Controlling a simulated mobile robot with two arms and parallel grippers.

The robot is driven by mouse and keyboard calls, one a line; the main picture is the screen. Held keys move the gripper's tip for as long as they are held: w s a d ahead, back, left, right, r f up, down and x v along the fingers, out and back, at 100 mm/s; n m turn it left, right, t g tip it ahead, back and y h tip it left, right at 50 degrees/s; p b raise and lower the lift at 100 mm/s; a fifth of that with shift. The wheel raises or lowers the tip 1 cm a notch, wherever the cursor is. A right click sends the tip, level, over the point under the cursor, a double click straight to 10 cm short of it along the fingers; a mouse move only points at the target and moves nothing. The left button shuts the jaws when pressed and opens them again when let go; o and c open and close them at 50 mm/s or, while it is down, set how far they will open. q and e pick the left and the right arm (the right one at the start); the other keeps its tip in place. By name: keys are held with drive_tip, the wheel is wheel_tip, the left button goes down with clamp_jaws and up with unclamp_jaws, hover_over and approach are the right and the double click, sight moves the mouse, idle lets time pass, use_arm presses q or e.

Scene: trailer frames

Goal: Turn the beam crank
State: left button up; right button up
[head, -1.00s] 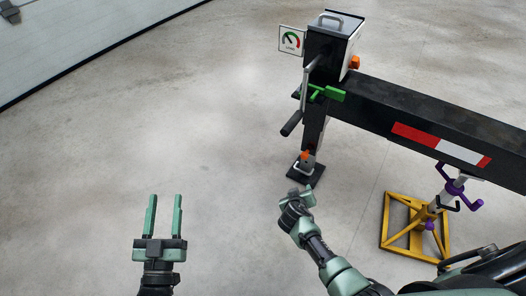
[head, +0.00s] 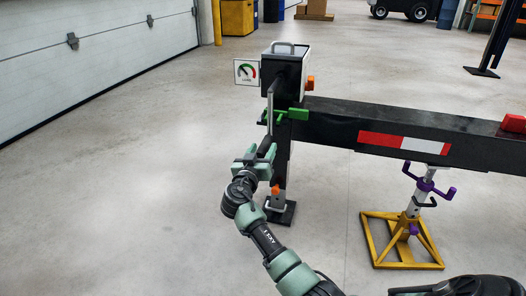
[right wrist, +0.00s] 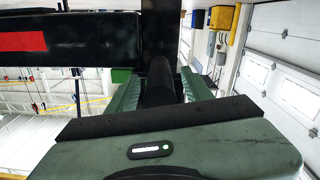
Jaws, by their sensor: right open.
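The beam crank (head: 270,106) is a grey bar hanging down the near side of the box at the beam's left end. Its black grip (head: 264,148) is at the lower end. My right gripper (head: 259,154) is at the grip in the head view, partly hiding it. In the right wrist view the dark grip (right wrist: 159,82) lies between my two green fingers, which are open around it. Whether either finger touches it cannot be told. My left gripper is out of view.
The black beam (head: 330,112) runs right from the box (head: 287,68). A gauge sign (head: 246,72) and a green lever (head: 298,114) are near the crank. A yellow stand (head: 400,255) is under the beam. The floor at left is clear.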

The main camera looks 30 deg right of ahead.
drive_tip(key=shift+x, duration=0.8)
clamp_jaws()
drive_tip(key=shift+f, duration=0.15)
idle(0.7)
